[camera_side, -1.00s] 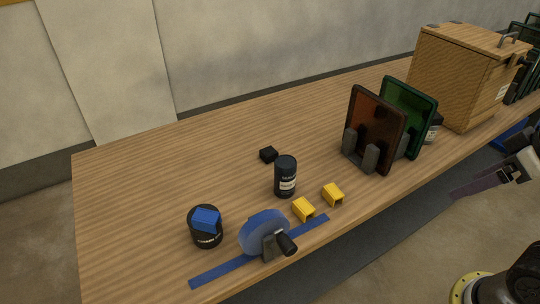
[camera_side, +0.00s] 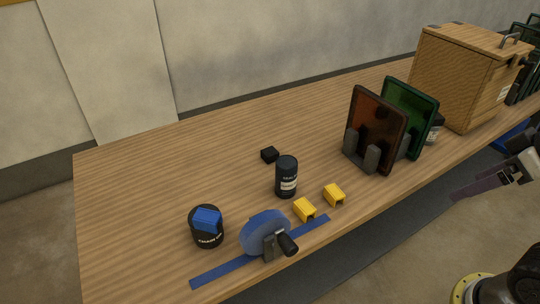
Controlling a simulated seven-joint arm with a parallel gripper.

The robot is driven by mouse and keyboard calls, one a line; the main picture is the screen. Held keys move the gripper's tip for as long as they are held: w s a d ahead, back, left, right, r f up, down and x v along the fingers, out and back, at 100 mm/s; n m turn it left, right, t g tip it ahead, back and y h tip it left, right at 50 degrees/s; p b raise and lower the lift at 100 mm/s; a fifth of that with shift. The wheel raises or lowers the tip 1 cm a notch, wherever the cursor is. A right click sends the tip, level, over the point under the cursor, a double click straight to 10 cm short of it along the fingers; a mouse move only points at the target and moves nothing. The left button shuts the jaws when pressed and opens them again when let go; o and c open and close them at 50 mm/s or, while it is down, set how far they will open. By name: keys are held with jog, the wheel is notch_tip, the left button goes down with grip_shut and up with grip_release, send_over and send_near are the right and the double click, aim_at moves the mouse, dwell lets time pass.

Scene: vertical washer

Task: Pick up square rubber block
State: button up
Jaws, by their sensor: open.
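A small black block (camera_side: 270,155), which looks like the square rubber block, lies on the wooden table behind a black labelled cylinder (camera_side: 287,177). Nothing touches it and its top is clear. My gripper (camera_side: 468,190) is partly in view at the right edge, beyond the table's front edge, with a flat dark finger part pointing left. It is open, holds nothing that I can see, and is far from the block. The picture edge cuts off the rest of it.
A blue block (camera_side: 206,218) rests on a black can (camera_side: 207,236). A blue disc on a stand (camera_side: 265,232), yellow blocks (camera_side: 304,209), upright red (camera_side: 376,124) and green panels (camera_side: 415,100), and a wooden box (camera_side: 458,80) stand on the table (camera_side: 150,185). The table's back left is clear.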

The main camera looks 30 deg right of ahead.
jog(key=w+r+t, duration=0.2)
jog(key=w+r, duration=0.8)
jog(key=w, duration=0.4)
jog(key=g, duration=0.3)
send_over(273, 154)
jog(key=s, duration=0.3)
jog(key=f, duration=2)
jog(key=d+f, duration=0.1)
jog(key=f, duration=0.9)
jog(key=shift+a+x, duration=0.15)
jog(key=shift+x, duration=0.8)
jog(key=shift+a+x, duration=0.2)
jog(key=shift+x, duration=0.7)
jog(key=shift+a+x, duration=0.15)
jog(key=shift+x, duration=0.8)
jog(key=shift+w+r, duration=0.1)
jog(key=shift+w, duration=0.05)
